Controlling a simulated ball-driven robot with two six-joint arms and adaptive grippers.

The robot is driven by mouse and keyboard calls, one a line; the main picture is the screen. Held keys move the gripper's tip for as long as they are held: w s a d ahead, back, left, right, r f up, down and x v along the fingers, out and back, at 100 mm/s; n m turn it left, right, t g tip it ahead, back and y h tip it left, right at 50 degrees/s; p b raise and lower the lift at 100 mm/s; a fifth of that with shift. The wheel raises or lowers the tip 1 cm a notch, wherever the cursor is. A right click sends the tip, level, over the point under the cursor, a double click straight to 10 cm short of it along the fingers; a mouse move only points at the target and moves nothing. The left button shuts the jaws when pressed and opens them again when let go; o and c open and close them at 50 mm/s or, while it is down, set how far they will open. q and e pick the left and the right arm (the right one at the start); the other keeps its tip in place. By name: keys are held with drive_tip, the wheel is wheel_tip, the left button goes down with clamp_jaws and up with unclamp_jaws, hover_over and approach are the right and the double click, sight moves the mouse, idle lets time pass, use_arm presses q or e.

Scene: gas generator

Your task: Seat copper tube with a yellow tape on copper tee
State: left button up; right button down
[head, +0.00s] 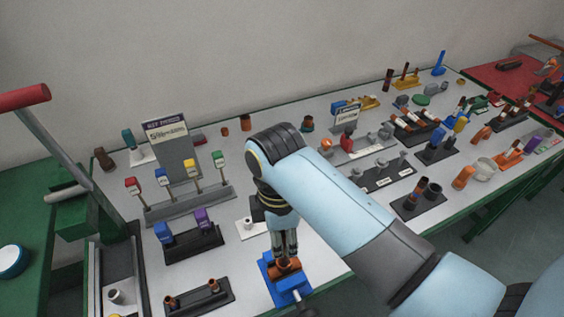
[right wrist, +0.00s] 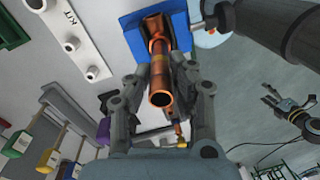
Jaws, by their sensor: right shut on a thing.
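My right gripper (head: 286,254) points down over the blue vise (head: 275,287) at the front edge of the table. In the right wrist view my right gripper (right wrist: 168,72) is shut on the copper tube (right wrist: 161,84), whose open end faces the camera. A grey gripper, apparently my left (right wrist: 288,108), hangs apart at the right.
A black rack (head: 198,297) with copper pieces lies left of the vise. Holders with coloured tags (head: 190,205) stand behind it. Many fittings and racks (head: 385,172) fill the table's right side. A red-handled lever (head: 25,97) rises at the left.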

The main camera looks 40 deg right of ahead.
drive_tip(key=shift+f, duration=0.75)
drive_tip(key=c, duration=1.1)
unclamp_jaws()
drive_tip(key=shift+r, duration=0.1)
drive_tip(key=r, duration=0.8)
drive_tip(key=w+r, duration=0.1)
drive_tip(key=r, duration=0.2)
drive_tip(key=shift+d+r, duration=0.1)
drive_tip(key=shift+r, duration=0.3)
